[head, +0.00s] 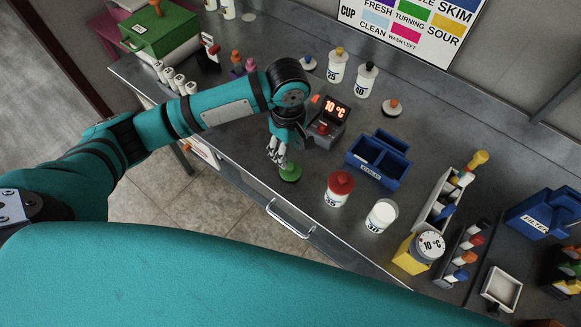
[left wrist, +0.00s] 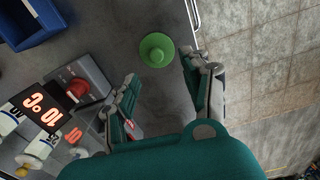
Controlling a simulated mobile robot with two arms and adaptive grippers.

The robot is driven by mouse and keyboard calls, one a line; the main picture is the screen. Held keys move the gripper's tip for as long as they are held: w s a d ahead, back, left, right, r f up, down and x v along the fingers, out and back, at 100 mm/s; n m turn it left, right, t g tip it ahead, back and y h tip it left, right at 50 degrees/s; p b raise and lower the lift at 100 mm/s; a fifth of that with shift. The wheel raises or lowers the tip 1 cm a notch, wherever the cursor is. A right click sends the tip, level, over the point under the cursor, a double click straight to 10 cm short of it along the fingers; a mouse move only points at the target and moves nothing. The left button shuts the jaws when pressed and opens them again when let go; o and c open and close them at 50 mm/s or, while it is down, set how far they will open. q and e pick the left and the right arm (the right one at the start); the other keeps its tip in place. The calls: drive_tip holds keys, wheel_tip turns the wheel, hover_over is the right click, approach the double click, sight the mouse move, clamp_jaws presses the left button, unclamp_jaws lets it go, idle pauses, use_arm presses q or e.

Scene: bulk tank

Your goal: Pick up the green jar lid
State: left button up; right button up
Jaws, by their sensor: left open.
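The green jar lid (head: 290,172) is a round disc with a raised knob, lying on the grey counter near its front edge. It also shows in the left wrist view (left wrist: 156,50), just beyond and between my open fingers. My left gripper (head: 277,158) is above and right behind the lid in the head view, pointing down. In the left wrist view my left gripper (left wrist: 162,88) is open and empty, with the lid apart from the fingertips. My right gripper is not in view.
A red-topped jar (head: 338,188) and a white jar (head: 381,216) stand right of the lid. The counter's front edge and handle (head: 288,220) are close.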

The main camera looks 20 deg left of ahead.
sight(290, 165)
use_arm(q)
wheel_tip(290, 165, down, 2)
drive_tip(key=shift+f, duration=0.15)
drive_tip(key=shift+f+p, duration=0.35)
drive_tip(key=f, duration=0.2)
drive_tip(key=f+p, duration=0.1)
drive_tip(key=f, duration=0.1)
drive_tip(key=shift+w+d+f, duration=0.15)
drive_tip(key=shift+w+f, duration=0.05)
clamp_jaws()
drive_tip(key=shift+r, duration=0.1)
